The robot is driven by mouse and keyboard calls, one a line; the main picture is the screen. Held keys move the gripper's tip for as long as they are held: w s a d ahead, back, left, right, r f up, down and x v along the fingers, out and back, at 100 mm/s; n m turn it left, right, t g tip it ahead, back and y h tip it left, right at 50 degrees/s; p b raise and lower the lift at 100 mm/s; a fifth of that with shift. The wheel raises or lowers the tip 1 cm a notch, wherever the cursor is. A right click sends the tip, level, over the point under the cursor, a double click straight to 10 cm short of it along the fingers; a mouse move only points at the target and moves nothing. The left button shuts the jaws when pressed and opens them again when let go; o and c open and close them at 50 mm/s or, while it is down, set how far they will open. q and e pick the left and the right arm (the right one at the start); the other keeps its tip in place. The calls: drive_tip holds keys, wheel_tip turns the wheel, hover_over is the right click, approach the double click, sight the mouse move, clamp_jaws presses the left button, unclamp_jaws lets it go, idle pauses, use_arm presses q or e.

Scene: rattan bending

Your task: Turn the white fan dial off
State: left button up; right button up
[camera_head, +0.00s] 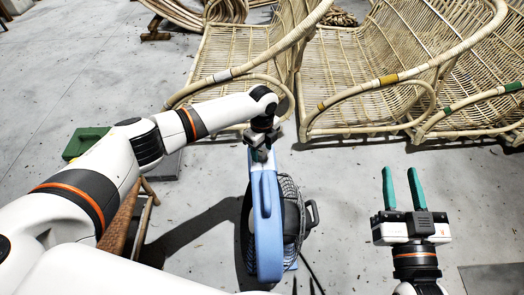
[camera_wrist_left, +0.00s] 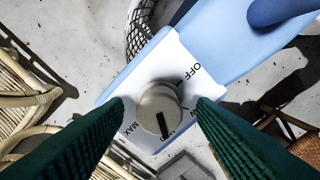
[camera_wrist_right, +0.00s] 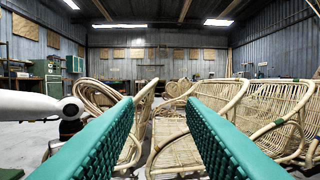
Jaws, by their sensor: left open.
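The blue fan (camera_head: 267,230) stands on the floor in the middle of the head view. In the left wrist view, its round grey-beige dial (camera_wrist_left: 158,108) sits on a white panel (camera_wrist_left: 184,62) marked OFF, MAX and partly hidden labels. The dial's dark pointer mark faces down the picture, away from OFF, towards a label partly covered by the dial. My left gripper (camera_wrist_left: 158,112) is open over the panel, one dark green finger on each side of the dial with gaps visible. The head view shows it at the fan's top (camera_head: 260,152). My right gripper (camera_head: 402,188) is open and empty, apart from the fan.
Rattan chairs (camera_head: 350,85) stand in a row behind the fan. A green case (camera_head: 85,142) and a wooden-legged stool (camera_head: 146,210) are on the left, close to my left arm. Bare concrete floor lies between the fan and my right gripper.

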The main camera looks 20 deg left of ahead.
use_arm(q)
drive_tip(key=shift+f, duration=0.2)
use_arm(e)
drive_tip(key=shift+r+t, duration=0.3)
drive_tip(key=shift+r, duration=0.05)
use_arm(q)
drive_tip(key=shift+c, duration=0.4)
